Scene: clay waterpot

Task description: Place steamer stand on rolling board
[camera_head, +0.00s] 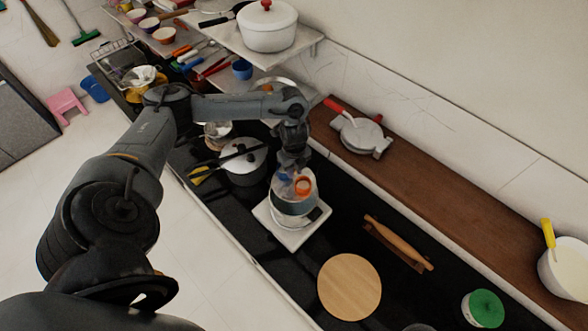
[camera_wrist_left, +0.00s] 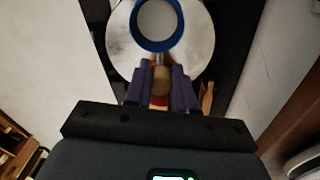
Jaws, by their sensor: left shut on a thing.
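My left gripper (camera_head: 297,176) is over a grey metal pot (camera_head: 294,206) on a white square base. In the left wrist view its purple fingers (camera_wrist_left: 161,82) are shut on the short tan handle of a round blue-rimmed item (camera_wrist_left: 180,36). This item has a pale middle and shows above a wide grey round surface (camera_wrist_left: 118,42). I cannot tell whether it is the steamer stand, or whether it touches the surface below. The rolling board (camera_head: 349,286), a round light wooden disc, lies bare on the black counter to the lower right. My right gripper is not in view.
A rolling pin (camera_head: 398,244) lies on a dark holder right of the board. A lidded pot (camera_head: 244,165) stands left of my gripper. A green-lidded jar (camera_head: 486,308) is at the lower right. A brown ledge (camera_head: 440,200) runs along the wall.

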